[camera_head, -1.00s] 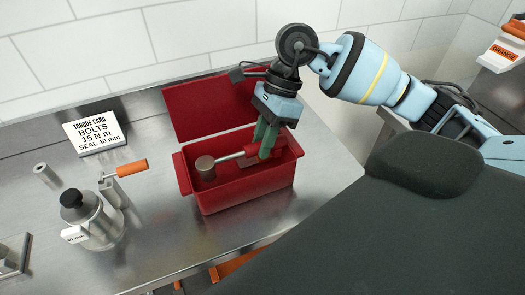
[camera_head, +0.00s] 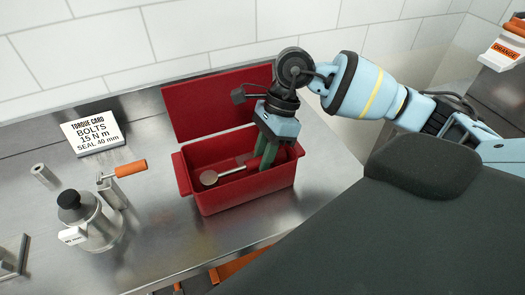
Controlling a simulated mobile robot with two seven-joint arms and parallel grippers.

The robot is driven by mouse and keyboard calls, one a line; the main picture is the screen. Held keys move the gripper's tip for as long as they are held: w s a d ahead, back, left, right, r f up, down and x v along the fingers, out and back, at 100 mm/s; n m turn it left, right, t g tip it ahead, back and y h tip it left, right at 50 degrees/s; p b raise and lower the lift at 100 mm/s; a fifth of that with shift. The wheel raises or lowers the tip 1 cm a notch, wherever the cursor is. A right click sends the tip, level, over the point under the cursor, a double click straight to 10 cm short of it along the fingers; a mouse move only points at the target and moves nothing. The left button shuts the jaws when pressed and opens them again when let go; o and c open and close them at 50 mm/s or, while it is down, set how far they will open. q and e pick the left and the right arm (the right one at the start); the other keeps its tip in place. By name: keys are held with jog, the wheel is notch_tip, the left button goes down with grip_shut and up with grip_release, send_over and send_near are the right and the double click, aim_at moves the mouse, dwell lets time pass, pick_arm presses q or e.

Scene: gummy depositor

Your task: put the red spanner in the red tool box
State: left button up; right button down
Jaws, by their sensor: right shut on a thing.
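The red tool box (camera_head: 245,194) stands open on the steel counter, its lid (camera_head: 205,105) tilted up at the back. The red spanner (camera_head: 208,178) has a round silver head, a metal shaft and a red handle. It lies low inside the box's walls, head to the left. My right gripper (camera_head: 267,160) reaches down into the box from above, its green fingers shut on the red handle. The fingers hide part of the handle. I cannot tell whether the spanner touches the box floor. My left gripper is out of view.
Left of the box stand a metal canister (camera_head: 97,225) with a black knob, an orange-handled tool (camera_head: 130,168) and a short metal tube (camera_head: 44,175). A torque card (camera_head: 93,132) stands behind them. The counter's front edge runs below the box.

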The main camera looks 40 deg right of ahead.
jog(key=shift+f, duration=0.1)
jog(key=c, duration=1.2)
grip_release()
jog(key=v, duration=1.3)
jog(key=shift+a, duration=0.15)
